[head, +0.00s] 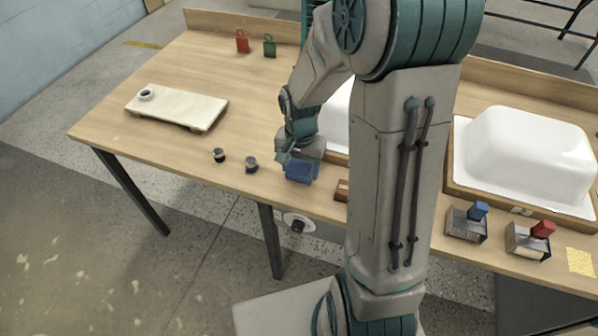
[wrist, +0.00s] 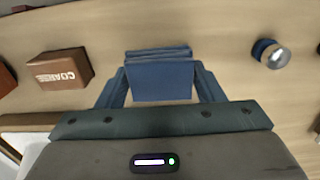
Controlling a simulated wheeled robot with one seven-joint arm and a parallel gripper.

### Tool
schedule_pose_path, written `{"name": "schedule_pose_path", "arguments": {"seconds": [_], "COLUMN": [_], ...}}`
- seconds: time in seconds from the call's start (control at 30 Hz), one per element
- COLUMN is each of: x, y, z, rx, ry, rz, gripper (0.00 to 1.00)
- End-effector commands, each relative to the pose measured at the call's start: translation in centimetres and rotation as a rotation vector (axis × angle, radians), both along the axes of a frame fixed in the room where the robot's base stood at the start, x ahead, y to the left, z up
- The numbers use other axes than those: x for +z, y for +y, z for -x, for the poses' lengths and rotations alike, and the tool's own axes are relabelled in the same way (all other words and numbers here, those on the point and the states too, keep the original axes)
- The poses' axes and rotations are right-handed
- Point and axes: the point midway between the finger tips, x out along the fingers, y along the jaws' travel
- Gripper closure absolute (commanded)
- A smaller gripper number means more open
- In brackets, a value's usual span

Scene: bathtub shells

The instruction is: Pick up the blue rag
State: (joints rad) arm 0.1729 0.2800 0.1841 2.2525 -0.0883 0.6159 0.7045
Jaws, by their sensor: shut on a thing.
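The blue rag (head: 299,171) is a folded blue cloth near the front edge of the wooden table in the head view. In the wrist view the rag (wrist: 160,80) sits between the two fingers of my gripper (wrist: 160,88). My gripper (head: 300,160) is shut on the rag from both sides. I cannot tell whether the rag touches the table.
A brown block marked COARSE (wrist: 60,69) lies left of the rag in the wrist view. A white tub shell (head: 525,150) sits at right.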

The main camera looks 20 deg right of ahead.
Motion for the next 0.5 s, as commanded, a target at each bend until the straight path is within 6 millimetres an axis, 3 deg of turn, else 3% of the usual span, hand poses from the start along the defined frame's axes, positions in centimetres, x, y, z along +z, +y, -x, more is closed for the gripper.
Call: {"name": "schedule_pose_path", "arguments": {"seconds": [0.03, 0.3, 0.5], "x": [1.1, 4.4, 6.6], "y": [0.0, -6.2, -9.7], "z": [-0.1, -0.3, -0.4], "rx": [-0.001, -0.007, -0.004], "ry": [-0.006, -0.005, -0.003], "rz": [0.0, 0.001, 0.0], "gripper": [0.61, 0.61, 0.61]}}
